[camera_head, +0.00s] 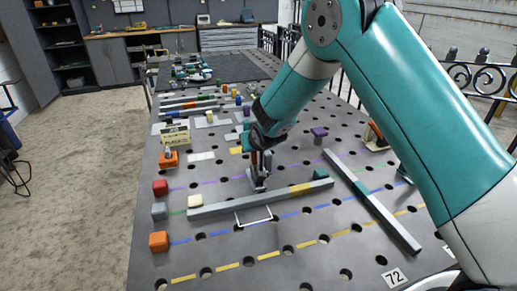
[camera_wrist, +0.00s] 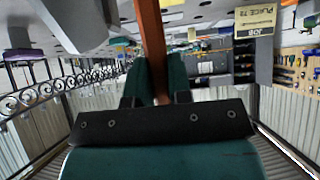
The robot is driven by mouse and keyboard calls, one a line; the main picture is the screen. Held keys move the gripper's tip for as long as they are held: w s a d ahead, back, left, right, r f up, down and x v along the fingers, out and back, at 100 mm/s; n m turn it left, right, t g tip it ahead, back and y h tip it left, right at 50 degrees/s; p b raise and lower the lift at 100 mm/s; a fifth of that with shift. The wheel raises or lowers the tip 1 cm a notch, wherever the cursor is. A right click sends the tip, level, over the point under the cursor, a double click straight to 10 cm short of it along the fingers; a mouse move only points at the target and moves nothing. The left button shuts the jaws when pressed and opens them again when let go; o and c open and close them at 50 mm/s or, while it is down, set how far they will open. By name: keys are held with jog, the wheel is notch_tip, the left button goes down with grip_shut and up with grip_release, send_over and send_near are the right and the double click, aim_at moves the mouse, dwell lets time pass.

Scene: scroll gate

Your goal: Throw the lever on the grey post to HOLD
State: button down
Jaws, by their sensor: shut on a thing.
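The grey post (camera_head: 258,182) stands on the perforated table just behind the long grey bar in the head view. An orange-brown lever (camera_wrist: 150,30) runs between my teal fingers in the wrist view. My gripper (camera_wrist: 157,82) is shut on this lever. In the head view my gripper (camera_head: 260,146) is over the post, pointing down, and its jaws partly hide the lever. No HOLD marking is readable in either view, so the lever's setting cannot be told.
A long grey bar (camera_head: 235,204) lies in front of the post, and another bar (camera_head: 370,198) lies at the right. Red (camera_head: 160,187), grey (camera_head: 159,211) and orange (camera_head: 158,241) blocks stand at the left edge. A yellow sign (camera_head: 175,136) stands behind them.

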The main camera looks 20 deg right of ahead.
jog(key=shift+d+t+b, duration=0.25)
jog(key=shift+t+b, duration=0.15)
jog(key=shift+b, duration=0.05)
